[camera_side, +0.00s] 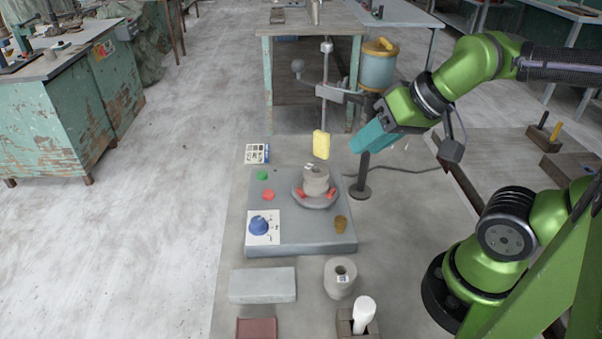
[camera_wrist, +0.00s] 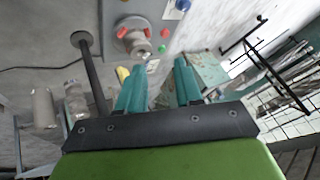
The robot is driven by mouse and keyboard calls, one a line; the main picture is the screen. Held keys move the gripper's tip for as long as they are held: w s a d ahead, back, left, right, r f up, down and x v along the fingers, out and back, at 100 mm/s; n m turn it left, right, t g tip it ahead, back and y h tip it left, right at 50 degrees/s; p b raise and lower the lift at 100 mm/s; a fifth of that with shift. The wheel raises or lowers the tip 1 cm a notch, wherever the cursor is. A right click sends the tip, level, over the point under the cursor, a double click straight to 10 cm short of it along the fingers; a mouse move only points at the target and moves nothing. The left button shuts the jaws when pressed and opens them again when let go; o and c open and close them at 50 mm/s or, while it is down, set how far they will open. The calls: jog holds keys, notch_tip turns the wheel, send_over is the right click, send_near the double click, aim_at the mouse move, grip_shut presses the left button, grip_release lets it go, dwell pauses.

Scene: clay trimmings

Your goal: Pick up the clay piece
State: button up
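A grey hollow clay cylinder (camera_side: 316,181) stands on a round wheel head (camera_side: 302,201), with red pieces (camera_side: 330,193) against its base. It also shows in the wrist view (camera_wrist: 138,42). A blue lump (camera_side: 259,225) sits on a white card. I cannot tell which one the task means. My gripper (camera_side: 360,146) is up in the air, right of and above the cylinder, touching nothing. In the wrist view its teal fingers (camera_wrist: 160,84) are apart with nothing between them.
A yellow sponge (camera_side: 321,144) is close to the left of my gripper, by a metal stand (camera_side: 326,90). A dark post (camera_side: 363,176) stands right of the board (camera_side: 290,237). A grey block (camera_side: 262,285) and a ring-shaped roll (camera_side: 340,278) lie in front.

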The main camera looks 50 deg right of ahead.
jog(key=o, duration=1)
jog(key=r+m+g+h, duration=0.1)
jog(key=g+h, duration=0.1)
jog(key=g, duration=0.5)
send_over(317, 169)
notch_tip(317, 169, down, 10)
jog(key=shift+s+a+f, duration=0.1)
jog(key=shift+f, duration=3.3)
